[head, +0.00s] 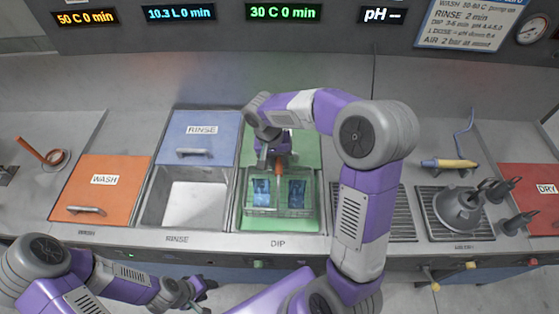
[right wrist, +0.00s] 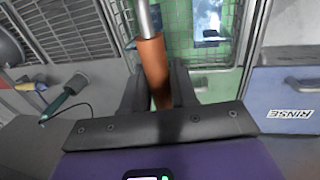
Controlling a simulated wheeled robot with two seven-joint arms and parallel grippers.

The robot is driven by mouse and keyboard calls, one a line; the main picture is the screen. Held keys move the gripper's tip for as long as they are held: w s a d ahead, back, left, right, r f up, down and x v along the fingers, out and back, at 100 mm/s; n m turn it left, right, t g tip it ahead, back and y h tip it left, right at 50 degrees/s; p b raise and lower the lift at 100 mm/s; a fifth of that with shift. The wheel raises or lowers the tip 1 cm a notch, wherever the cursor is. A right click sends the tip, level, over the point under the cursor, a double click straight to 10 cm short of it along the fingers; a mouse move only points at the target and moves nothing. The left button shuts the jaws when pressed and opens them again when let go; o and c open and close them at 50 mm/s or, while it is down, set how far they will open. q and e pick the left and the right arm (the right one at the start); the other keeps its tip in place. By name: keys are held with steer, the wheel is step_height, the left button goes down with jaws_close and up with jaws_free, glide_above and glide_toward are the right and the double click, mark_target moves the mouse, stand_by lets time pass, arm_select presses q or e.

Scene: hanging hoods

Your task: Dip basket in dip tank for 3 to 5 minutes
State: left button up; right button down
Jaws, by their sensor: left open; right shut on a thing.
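The DIP tank (head: 236,217) is in the middle of the counter in the head view, its green lid (head: 305,150) raised behind the opening. The wire basket (head: 278,205) sits down in the tank, with two blue pieces in it. My right gripper (head: 277,162) is above the tank, shut on the basket's orange handle (right wrist: 152,65), which stands between its fingers in the right wrist view. The basket mesh (right wrist: 212,52) shows there over green. My left gripper (head: 192,292) is open and empty, low in front of the counter. The display over the tank (head: 284,12) reads 30 C 0 min.
Left of the tank are the open RINSE basin (head: 190,200) with its blue lid (head: 198,137) raised, and the shut orange WASH lid (head: 100,187). Grates, a grey nozzle fixture (head: 460,210), a yellow-handled tool (head: 448,163) and the red DRY panel (head: 530,187) are at right.

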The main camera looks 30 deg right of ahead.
step_height(320, 180, down, 21)
steer(key=b, duration=1.7)
steer(key=shift+f, duration=0.15)
stand_by(0.4)
stand_by(2.8)
